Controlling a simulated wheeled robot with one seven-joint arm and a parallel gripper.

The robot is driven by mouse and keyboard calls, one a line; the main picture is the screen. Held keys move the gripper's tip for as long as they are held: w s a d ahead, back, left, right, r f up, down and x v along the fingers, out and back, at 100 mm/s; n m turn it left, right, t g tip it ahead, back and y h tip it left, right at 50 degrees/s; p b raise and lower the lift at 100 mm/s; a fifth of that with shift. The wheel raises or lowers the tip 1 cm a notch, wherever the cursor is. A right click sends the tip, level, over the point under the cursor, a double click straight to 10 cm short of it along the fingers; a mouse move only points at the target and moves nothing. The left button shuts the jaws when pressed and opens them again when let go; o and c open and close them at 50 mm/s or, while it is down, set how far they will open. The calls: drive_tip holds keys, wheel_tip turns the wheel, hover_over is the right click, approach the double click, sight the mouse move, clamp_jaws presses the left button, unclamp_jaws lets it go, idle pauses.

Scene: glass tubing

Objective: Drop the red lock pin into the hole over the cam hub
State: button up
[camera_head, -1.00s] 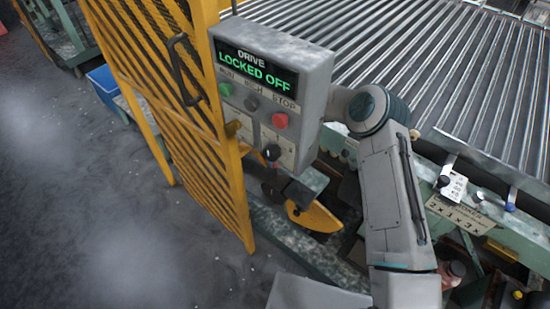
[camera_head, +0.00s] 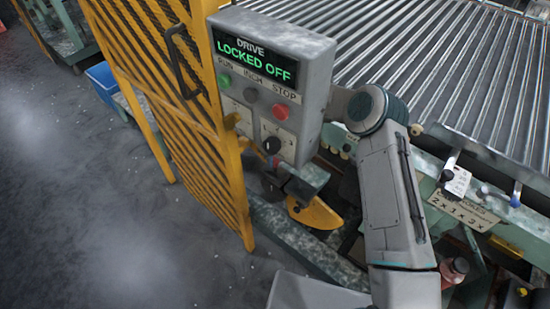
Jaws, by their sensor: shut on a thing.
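A yellow cam plate (camera_head: 318,215) shows low under the control box, beside a grey-green bracket (camera_head: 308,174) with a dark end. The cam hub and the hole over it cannot be made out clearly. A small reddish spot (camera_head: 274,161) shows just under the box's black knob; I cannot tell whether it is the red lock pin. My arm (camera_head: 392,200) rises from the bottom and bends behind the right side of the control box. My gripper and anything in it are hidden behind the box.
The grey control box (camera_head: 268,82) reads "DRIVE LOCKED OFF". A yellow mesh guard (camera_head: 165,90) stands to its left. A roller conveyor (camera_head: 440,75) fills the upper right. A label plate (camera_head: 462,212) and a reddish bottle (camera_head: 455,270) are at the right. The grey floor at left is open.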

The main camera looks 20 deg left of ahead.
drive_tip(key=shift+f+b, duration=1.1)
drive_tip(key=shift+f, duration=0.4)
drive_tip(key=o, duration=1)
drive_tip(key=shift+o, duration=0.2)
drive_tip(key=shift+r, duration=0.1)
wheel_tip(320, 180, up, 14)
drive_tip(key=b, duration=0.1)
drive_tip(key=shift+d, duration=0.1)
